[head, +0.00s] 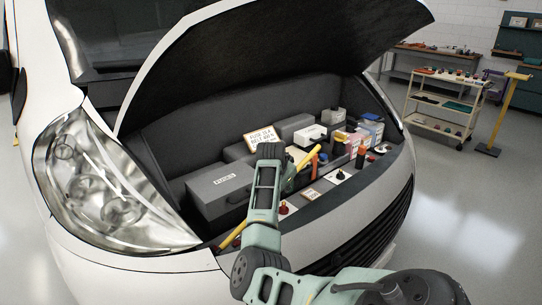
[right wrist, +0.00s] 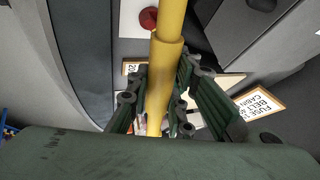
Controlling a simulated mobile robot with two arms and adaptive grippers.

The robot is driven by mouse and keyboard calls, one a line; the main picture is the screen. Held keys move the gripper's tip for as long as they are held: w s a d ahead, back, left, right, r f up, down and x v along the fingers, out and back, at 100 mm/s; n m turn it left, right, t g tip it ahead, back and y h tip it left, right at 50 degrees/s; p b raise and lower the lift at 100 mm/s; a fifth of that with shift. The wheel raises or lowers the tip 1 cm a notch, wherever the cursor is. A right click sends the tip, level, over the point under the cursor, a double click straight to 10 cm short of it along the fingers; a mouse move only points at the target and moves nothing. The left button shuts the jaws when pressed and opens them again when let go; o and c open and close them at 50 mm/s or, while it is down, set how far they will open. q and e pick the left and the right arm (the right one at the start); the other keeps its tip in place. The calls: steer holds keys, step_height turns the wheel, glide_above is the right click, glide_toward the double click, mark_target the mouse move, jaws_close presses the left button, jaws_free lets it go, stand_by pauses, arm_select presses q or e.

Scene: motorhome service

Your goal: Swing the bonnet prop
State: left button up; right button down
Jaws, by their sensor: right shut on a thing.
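The raised bonnet (head: 300,45) of the white motorhome stands open over the front bay. The bonnet prop, a yellow rod (head: 234,236), runs aslant from the front left edge of the bay up to the right, behind my right gripper. My right gripper (head: 290,178) is shut on the rod over the bay. In the right wrist view the rod (right wrist: 169,60) passes between the fingers (right wrist: 160,98), with a thicker collar beyond them. My arm hides part of the rod in the head view. My left gripper is out of view.
In the bay stand a grey labelled box (head: 220,190), a sign card (head: 262,137), a white box (head: 310,136) and several small bottles and cartons. A shelf cart (head: 441,105) and a yellow stand (head: 501,115) are at the right. The floor between is clear.

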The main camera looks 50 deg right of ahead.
steer(key=shift+m+y, duration=0.4)
steer(key=shift+y, duration=0.4)
steer(key=shift+s+d+f, duration=0.25)
steer(key=shift+f, duration=0.6)
steer(key=shift+s+d+f, duration=0.2)
steer(key=shift+s+f, duration=0.1)
steer(key=shift+f, duration=0.55)
steer(key=shift+s+d+f, duration=0.25)
steer(key=shift+f, duration=0.6)
steer(key=c, duration=1.5)
jaws_free()
steer(key=shift+c, duration=0.2)
steer(key=v, duration=1.2)
steer(key=shift+c, duration=0.2)
